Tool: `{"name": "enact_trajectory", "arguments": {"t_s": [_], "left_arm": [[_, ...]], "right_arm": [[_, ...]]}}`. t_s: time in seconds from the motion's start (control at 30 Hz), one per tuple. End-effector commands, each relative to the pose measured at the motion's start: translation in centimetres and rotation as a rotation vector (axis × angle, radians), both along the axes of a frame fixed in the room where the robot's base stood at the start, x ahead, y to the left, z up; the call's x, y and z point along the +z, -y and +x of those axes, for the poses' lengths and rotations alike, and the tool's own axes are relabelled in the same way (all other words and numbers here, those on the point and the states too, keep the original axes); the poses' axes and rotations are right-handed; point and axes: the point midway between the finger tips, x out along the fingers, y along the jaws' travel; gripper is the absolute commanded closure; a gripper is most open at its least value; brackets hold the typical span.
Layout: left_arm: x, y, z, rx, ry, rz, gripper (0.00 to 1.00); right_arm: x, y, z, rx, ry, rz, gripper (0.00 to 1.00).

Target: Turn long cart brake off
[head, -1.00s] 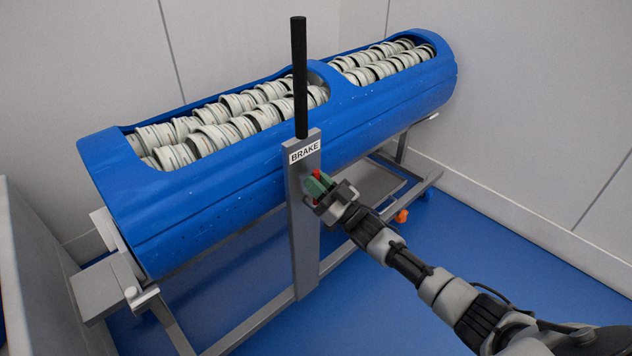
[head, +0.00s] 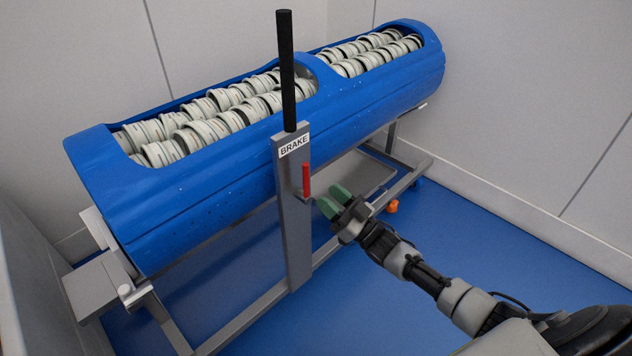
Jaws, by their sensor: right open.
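The long cart (head: 287,311) carries a long blue tub (head: 190,205) filled with rows of whitish ring-shaped parts. A grey post (head: 293,230) stands at its near side, with a BRAKE label (head: 294,145) and a black upright bar on top. The red brake handle (head: 306,180) sits below the label and points straight up. My right gripper (head: 333,200) is open and empty, with green finger pads, just right of and slightly below the red handle, apart from it. My left gripper is not in view.
Grey walls stand close behind the cart and to its left. The blue floor (head: 440,240) is clear on the right.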

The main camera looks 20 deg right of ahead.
Motion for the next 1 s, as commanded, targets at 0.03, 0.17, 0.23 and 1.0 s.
{"name": "enact_trajectory", "arguments": {"t_s": [0.03,0.17,0.23,1.0], "left_arm": [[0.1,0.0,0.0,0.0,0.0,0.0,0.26],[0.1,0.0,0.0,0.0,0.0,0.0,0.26],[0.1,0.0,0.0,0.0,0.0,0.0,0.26],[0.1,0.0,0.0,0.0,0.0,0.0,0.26]], "right_arm": [[-0.4,0.4,-0.7,-0.001,-0.001,0.0,0.58],[-1.1,1.1,-1.8,0.0,0.001,0.001,0.58],[-1.3,1.2,-2.1,0.0,0.001,0.001,0.58],[-2.9,-1.1,-2.5,-0.048,-0.119,-0.026,0.58]]}}
